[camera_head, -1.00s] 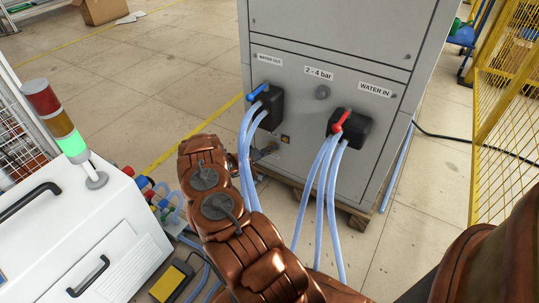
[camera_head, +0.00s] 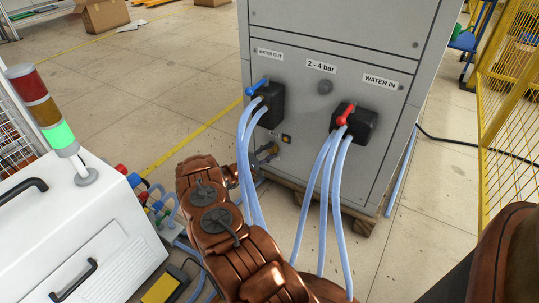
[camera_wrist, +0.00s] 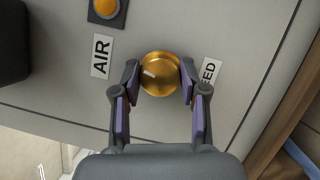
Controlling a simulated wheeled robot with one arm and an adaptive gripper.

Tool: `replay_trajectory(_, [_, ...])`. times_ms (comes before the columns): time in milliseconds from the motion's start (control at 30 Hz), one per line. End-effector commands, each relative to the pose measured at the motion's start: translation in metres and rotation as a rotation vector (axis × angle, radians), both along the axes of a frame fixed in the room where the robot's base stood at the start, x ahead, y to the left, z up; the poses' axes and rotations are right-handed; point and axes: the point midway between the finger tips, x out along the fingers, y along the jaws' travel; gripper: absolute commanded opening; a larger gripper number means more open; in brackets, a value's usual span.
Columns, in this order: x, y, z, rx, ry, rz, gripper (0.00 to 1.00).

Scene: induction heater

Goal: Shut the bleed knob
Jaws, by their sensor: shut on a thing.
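The bleed knob (camera_wrist: 161,66) is a round, brassy gold knob on the grey panel in the middle of the wrist view. A label (camera_wrist: 208,76) beside it is partly covered; only "EED" can be read. My gripper (camera_wrist: 160,76) has one finger on each side of the knob and is shut on it. In the head view my copper-coloured arm reaches to the lower left of the grey cabinet (camera_head: 300,170), and I cannot make out the knob there.
An orange button (camera_wrist: 106,8) with an AIR label (camera_wrist: 102,56) is up and left of the knob. Blue hoses (camera_head: 249,150) hang from the blue-handled WATER OUT valve (camera_head: 268,104), close to my arm. The red-handled WATER IN valve (camera_head: 358,124) is further right. A white machine (camera_head: 75,215) stands left.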

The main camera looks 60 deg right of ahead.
Motion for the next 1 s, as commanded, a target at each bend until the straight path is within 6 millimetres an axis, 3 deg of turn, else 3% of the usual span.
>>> replay_trajectory(400, [-0.0017,-0.0028,-0.0006,-0.008,0.186,-0.001,0.08])
replay_trajectory(967, [-0.0018,-0.003,0.0004,-0.009,0.212,-0.001,0.08])
replay_trajectory(1000, [-0.0018,-0.003,0.0004,-0.009,0.212,-0.001,0.47])
